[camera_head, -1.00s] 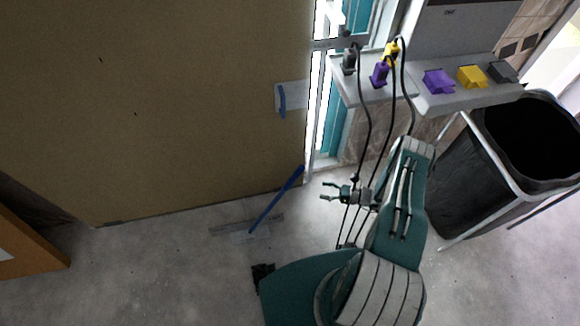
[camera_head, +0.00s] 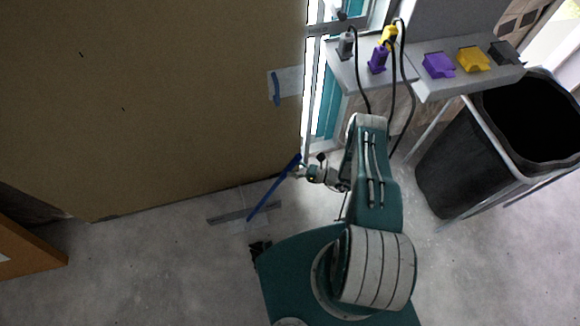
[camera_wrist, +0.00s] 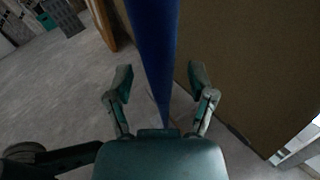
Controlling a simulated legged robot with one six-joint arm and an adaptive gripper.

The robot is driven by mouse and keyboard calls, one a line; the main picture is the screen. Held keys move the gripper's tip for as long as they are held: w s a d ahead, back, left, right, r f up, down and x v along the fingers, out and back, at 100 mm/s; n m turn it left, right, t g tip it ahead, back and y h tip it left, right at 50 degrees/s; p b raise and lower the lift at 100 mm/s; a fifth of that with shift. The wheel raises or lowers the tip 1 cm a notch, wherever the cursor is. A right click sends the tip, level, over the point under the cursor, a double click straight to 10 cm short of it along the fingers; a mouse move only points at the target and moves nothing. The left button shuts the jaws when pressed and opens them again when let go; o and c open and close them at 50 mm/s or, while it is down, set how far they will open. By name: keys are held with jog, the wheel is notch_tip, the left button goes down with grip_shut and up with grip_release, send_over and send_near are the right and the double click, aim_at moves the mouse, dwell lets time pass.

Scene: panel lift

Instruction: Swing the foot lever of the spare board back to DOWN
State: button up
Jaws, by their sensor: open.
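The foot lever is a long blue bar (camera_head: 272,188). It slants up to the right from a grey floor plate (camera_head: 228,218) at the foot of a large tan board (camera_head: 150,100). My gripper (camera_head: 300,172) is beside the lever's upper end. In the wrist view the blue lever (camera_wrist: 154,50) runs between the two spread fingers of my gripper (camera_wrist: 160,88), with a gap on each side. The fingers are open and do not visibly grip it. The lever's low end is hidden behind my gripper's palm in the wrist view.
A grey shelf (camera_head: 350,75) with grey, purple and yellow plugs and dark cables stands right of the board. A black bin (camera_head: 455,150) in a metal frame is at the right. A wooden piece (camera_head: 30,250) lies at the left edge. The floor in front is mostly clear.

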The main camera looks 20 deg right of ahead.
jog(key=shift+w+a, duration=0.35)
jog(key=shift+a, duration=0.25)
grip_shut()
jog(key=shift+w, duration=0.1)
